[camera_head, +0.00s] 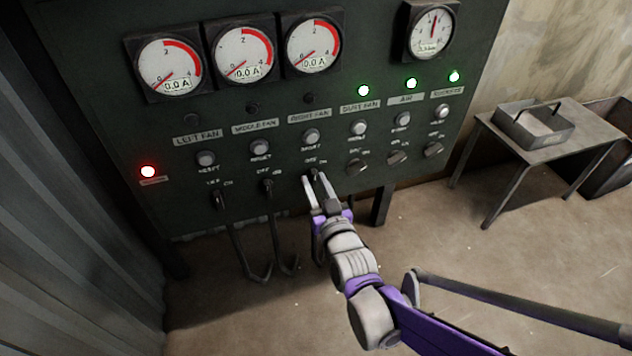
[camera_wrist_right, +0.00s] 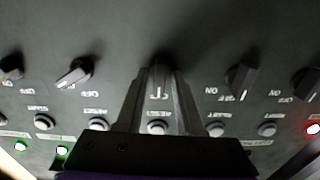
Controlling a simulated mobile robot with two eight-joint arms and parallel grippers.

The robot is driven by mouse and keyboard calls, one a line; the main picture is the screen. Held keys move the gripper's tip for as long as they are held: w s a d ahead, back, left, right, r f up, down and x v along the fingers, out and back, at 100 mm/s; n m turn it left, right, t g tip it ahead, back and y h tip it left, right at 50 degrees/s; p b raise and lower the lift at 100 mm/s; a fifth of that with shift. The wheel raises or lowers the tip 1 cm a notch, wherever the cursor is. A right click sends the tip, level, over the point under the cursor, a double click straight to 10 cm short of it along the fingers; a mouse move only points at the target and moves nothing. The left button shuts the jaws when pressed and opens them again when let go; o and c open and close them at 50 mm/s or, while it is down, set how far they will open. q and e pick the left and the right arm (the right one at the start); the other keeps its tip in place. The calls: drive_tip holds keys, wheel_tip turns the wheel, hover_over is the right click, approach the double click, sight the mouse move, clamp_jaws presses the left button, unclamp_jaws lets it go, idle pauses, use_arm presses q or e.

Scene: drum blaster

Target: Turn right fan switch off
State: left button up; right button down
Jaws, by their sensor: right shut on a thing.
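The right fan switch (camera_head: 314,174) is a dark knob below the RIGHT FAN label (camera_head: 310,116) and its round reset button (camera_head: 311,136). My right gripper (camera_head: 318,184) is shut on this knob, with a finger on either side. In the right wrist view the switch (camera_wrist_right: 160,76) shows between the fingertips, partly hidden by them. The lamp above the RIGHT FAN label (camera_head: 309,98) is dark. The right fan gauge (camera_head: 313,45) reads 0.0 A. My left gripper is not in view.
The middle fan switch (camera_head: 267,185) and left fan switch (camera_head: 219,198) stand to the left, the dust fan switch (camera_head: 357,167) to the right. A red lamp (camera_head: 148,171) glows at left. A metal table (camera_head: 590,133) stands at right.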

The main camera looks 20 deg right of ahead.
drive_tip(key=shift+n, duration=0.4)
drive_tip(key=c, duration=0.8)
unclamp_jaws()
drive_tip(key=shift+c, duration=0.2)
drive_tip(key=shift+s, duration=0.1)
drive_tip(key=s+p, duration=0.1)
drive_tip(key=s, duration=0.9)
drive_tip(key=shift+s+d+p, duration=0.2)
drive_tip(key=shift+s+p, duration=0.1)
drive_tip(key=shift+p, duration=0.05)
